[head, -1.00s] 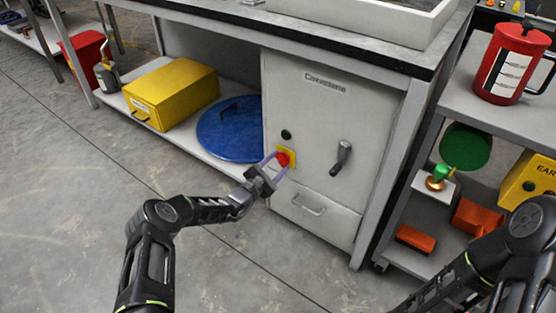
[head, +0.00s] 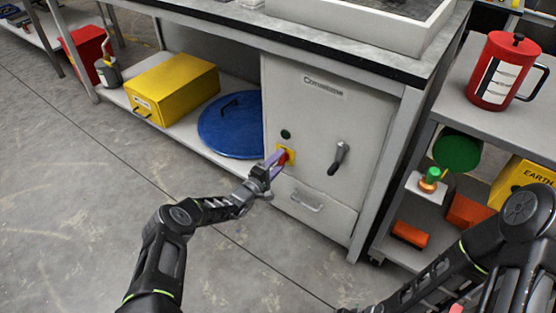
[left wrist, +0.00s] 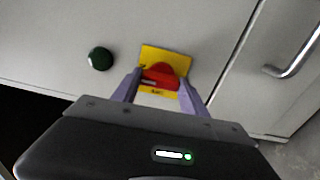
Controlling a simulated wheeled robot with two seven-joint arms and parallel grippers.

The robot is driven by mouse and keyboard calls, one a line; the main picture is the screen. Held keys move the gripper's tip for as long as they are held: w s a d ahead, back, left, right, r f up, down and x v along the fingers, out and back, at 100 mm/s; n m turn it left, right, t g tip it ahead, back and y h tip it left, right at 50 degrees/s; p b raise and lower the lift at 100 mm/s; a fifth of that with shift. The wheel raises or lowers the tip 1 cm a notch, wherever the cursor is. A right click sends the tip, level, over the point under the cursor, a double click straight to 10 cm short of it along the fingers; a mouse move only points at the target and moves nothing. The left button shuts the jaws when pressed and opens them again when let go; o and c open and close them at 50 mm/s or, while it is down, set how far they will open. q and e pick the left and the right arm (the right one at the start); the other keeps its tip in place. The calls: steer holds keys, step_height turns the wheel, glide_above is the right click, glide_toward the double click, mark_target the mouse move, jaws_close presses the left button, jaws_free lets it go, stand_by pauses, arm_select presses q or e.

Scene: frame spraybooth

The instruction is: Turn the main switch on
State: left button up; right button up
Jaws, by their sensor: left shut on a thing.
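The main switch is a red rotary knob (left wrist: 162,76) on a yellow plate (left wrist: 166,55), set in the grey cabinet front (head: 310,115). In the left wrist view the knob lies between the purple fingers of my left gripper (left wrist: 158,88), which is shut on it. The knob's handle appears to lie roughly across the picture. In the head view my left gripper (head: 277,165) reaches the switch from the lower left, and its fingers hide part of the knob. My right arm shows at the lower right, but its fingertips cannot be made out.
A dark green button (head: 285,134) sits up and left of the switch. A dark lever handle (head: 339,158) is to the right, and a drawer handle (head: 307,202) is below. A blue round lid (head: 231,126) and yellow box (head: 172,88) rest on the left shelf.

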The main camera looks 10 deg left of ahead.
arm_select(q)
steer(key=shift+m, duration=0.3)
steer(key=o, duration=1.4)
steer(key=shift+s, duration=0.1)
steer(key=p+v, duration=0.4)
steer(key=v, duration=0.3)
steer(key=shift+s, duration=0.3)
